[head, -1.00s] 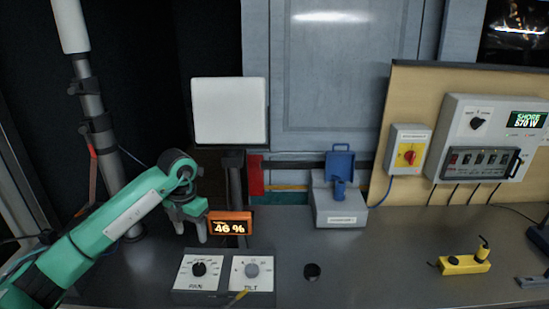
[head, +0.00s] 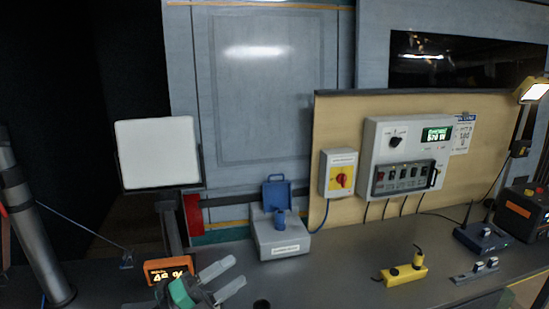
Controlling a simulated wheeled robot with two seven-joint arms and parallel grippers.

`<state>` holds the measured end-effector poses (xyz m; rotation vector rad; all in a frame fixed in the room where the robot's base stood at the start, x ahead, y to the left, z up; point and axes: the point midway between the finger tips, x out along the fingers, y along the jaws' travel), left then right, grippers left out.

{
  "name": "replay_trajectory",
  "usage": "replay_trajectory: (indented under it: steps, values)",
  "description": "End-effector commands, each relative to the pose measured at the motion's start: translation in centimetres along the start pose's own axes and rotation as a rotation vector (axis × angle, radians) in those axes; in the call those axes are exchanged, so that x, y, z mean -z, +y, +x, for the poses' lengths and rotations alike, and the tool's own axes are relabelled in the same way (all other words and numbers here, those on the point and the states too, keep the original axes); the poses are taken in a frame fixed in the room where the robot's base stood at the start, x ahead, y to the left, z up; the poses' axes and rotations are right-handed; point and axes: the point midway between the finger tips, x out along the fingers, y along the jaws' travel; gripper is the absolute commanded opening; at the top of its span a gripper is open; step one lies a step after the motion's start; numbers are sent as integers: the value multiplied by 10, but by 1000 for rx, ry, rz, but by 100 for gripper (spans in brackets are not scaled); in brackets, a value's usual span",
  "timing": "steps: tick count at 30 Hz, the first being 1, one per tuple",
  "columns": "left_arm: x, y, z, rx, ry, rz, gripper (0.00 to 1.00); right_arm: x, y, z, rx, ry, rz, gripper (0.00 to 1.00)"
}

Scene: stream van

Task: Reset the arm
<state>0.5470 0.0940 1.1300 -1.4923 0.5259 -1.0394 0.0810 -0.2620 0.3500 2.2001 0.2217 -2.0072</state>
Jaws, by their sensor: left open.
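My left gripper (head: 236,272) shows at the bottom edge, left of centre. Its two grey fingers are apart and point up to the right, with nothing between them. A bit of its green arm (head: 181,293) shows behind the fingers; the rest of the arm is out of frame. The gripper overlaps the lower right part of the orange display (head: 163,268), which partly hides its digits. I cannot tell whether they touch. My right gripper is not in view.
A grey box with a blue open lid (head: 281,240) stands behind the gripper. A yellow block (head: 405,273) lies on the counter to the right. A grey pole (head: 35,235) stands at the left. The counter (head: 340,265) between box and block is clear.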

Motion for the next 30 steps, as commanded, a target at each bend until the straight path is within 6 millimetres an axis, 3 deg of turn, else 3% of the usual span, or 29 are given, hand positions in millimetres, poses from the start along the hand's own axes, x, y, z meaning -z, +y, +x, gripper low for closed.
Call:
replay_trajectory:
  steps: [4,8,12,16,20,24,30]
  values:
    - [-20,-9,-23,130,-285,-205,60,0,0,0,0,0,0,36]
    - [-40,1,-57,187,-546,-391,60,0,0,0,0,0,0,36]
    - [-50,28,-104,191,-832,-597,60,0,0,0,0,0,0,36]
    - [-43,64,-154,140,-1092,-794,60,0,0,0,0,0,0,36]
    - [-15,104,-205,36,-1338,-991,60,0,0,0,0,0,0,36]
    - [32,139,-252,-122,-1562,-1188,60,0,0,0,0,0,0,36]
    - [99,162,-295,-340,-1756,-1384,60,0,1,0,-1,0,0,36]
